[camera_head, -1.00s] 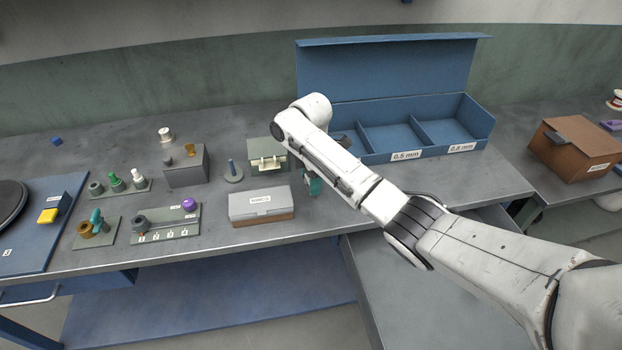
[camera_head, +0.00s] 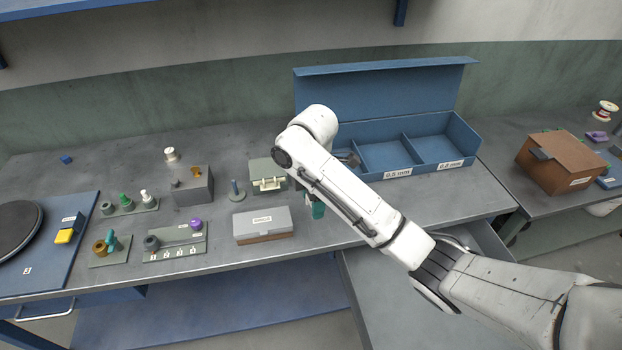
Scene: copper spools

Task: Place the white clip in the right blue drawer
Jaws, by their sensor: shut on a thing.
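My arm reaches from the lower right and bends down at its far end over the bench. My gripper (camera_head: 317,209) is mostly hidden behind the forearm; only a teal part shows below it, above the bench's front. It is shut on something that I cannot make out. I cannot identify the white clip for certain; a small cream piece (camera_head: 268,184) shows on the front of a grey-green box (camera_head: 262,167). An open drawer (camera_head: 390,300) with a grey interior sticks out below the bench at right, partly covered by my arm. A shut blue drawer (camera_head: 110,297) is at left.
An open blue compartment box (camera_head: 397,174) stands behind my arm. A labelled grey-and-brown box (camera_head: 263,226) lies near the bench edge. Small fixtures and a blue scale board (camera_head: 50,262) fill the left. A brown box (camera_head: 560,165) stands on the right bench.

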